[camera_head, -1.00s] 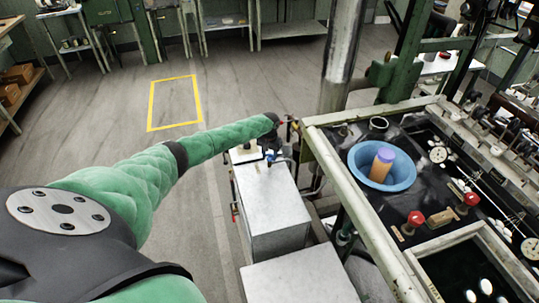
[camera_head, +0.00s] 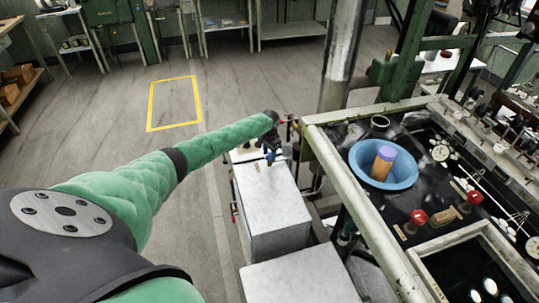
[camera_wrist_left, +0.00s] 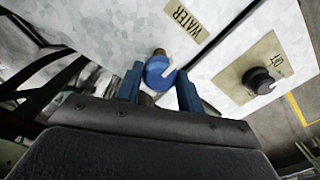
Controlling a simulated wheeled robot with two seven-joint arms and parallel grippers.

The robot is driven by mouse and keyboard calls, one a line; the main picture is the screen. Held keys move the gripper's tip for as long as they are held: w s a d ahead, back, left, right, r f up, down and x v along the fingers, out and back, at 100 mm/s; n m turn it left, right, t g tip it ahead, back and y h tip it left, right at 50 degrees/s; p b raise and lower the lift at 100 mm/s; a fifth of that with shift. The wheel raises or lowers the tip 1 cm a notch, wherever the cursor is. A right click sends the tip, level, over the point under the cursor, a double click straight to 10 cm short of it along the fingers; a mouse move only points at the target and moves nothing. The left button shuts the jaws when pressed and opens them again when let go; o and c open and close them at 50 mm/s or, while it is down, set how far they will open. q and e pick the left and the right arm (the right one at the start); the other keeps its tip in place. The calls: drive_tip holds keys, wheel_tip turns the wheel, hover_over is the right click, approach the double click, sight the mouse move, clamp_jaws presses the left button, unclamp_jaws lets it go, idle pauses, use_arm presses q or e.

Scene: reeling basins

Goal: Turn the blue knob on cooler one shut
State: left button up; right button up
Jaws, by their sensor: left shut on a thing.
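The blue knob (camera_wrist_left: 158,74) with a pale pointer mark sits on the speckled grey face of a metal box, below a "WATER" label (camera_wrist_left: 183,19). My left gripper (camera_wrist_left: 160,88) has its two blue fingers on either side of the knob, shut on it. In the head view my left gripper (camera_head: 269,152) is at the top far end of the grey metal cooler box (camera_head: 272,200); the knob is hard to make out there. I cannot read which number the cooler has. My right gripper is not in view.
A black knob (camera_wrist_left: 258,81) on a tan plate sits to the right of the blue one. A second grey box (camera_head: 300,280) stands nearer. A bench with a pale rim (camera_head: 345,185) and a blue basin (camera_head: 383,165) is close on the right. Floor at left is clear.

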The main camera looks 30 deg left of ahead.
sight(269, 155)
use_arm(q)
drive_tip(key=o, duration=1)
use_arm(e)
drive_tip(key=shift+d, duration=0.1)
use_arm(q)
drive_tip(key=shift+r, duration=0.1)
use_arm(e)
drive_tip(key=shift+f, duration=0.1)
use_arm(q)
drive_tip(key=shift+r, duration=0.35)
wheel_tip(269, 155, up, 6)
drive_tip(key=shift+f+b, duration=0.1)
drive_tip(key=shift+b, duration=0.95)
drive_tip(key=shift+r, duration=0.6)
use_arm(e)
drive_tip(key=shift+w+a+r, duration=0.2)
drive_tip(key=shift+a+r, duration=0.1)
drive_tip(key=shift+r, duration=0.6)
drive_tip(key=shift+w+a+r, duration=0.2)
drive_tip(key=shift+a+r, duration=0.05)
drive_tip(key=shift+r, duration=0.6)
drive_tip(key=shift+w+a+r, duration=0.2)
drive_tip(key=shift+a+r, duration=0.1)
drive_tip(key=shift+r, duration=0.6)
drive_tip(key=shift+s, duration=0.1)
